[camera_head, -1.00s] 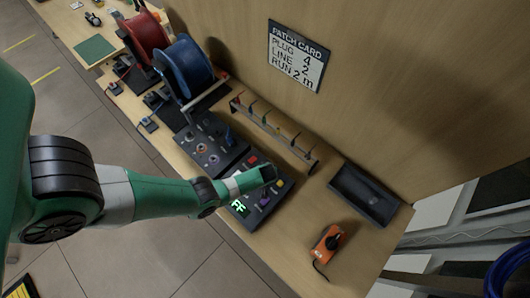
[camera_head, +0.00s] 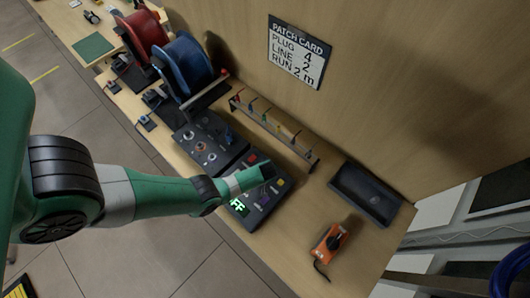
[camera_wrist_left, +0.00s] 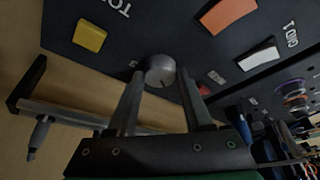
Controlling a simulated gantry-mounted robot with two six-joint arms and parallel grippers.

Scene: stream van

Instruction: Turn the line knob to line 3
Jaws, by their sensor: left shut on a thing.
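My left gripper (camera_head: 267,171) reaches over the dark control panel (camera_head: 243,188) from the left. In the left wrist view its two fingers (camera_wrist_left: 160,88) are shut on a round grey knob (camera_wrist_left: 160,70), one finger on each side. The knob's small label is partly hidden, and I cannot read which line it points to. My right gripper is not in view.
Yellow (camera_wrist_left: 89,35), orange (camera_wrist_left: 228,14) and white (camera_wrist_left: 258,55) buttons lie near the knob. A peg rack (camera_head: 275,128) and a dark tray (camera_head: 366,194) stand behind and right. An orange device (camera_head: 328,243) sits at the front right. The wall card (camera_head: 298,52) reads plug 4, line 2.

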